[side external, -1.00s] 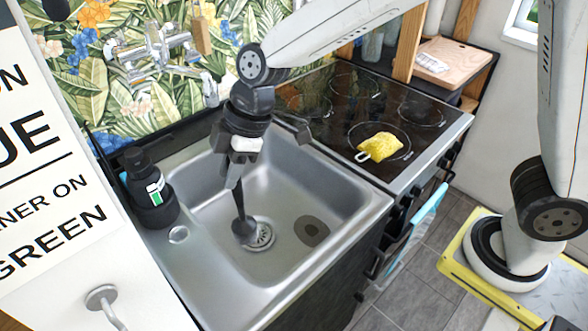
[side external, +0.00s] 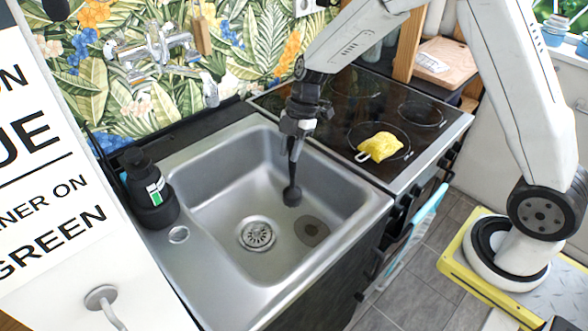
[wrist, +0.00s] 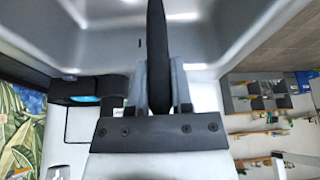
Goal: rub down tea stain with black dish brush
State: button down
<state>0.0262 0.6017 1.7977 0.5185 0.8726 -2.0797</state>
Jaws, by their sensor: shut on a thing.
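My gripper (side external: 293,140) is shut on the handle of the black dish brush (side external: 292,178) and holds it upright, head down, over the sink (side external: 232,163). The dark brown tea stain (side external: 311,231) lies on the sink floor, right of the drain. The brush head (side external: 292,196) is above and slightly left of the stain in the side view; it seems to be off the sink floor, though the exact gap is hard to tell. In the wrist view the black brush handle (wrist: 157,50) stands between my two grey fingers; the brush head and stain are not visible there.
The round drain (side external: 257,236) is in the sink's middle. A black soap bottle (side external: 150,190) stands on the left rim. The tap (side external: 160,50) is on the back wall. A yellow sponge-like thing (side external: 380,146) lies on the black stove (side external: 400,110) to the right.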

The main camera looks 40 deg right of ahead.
jog(key=shift+d+f, duration=0.45)
jog(key=shift+d, duration=0.35)
send_over(297, 187)
jog(key=shift+w+a+f, duration=0.1)
jog(key=shift+f, duration=1.75)
jog(key=shift+w+f, duration=0.1)
jog(key=shift+f, duration=1.75)
jog(key=shift+s+f, duration=0.2)
jog(key=shift+f, duration=0.05)
jog(key=shift+s, duration=5.2)
jog(key=shift+w, duration=5.55)
notch_tip(297, 187, up, 8)
jog(key=shift+s, duration=0.15)
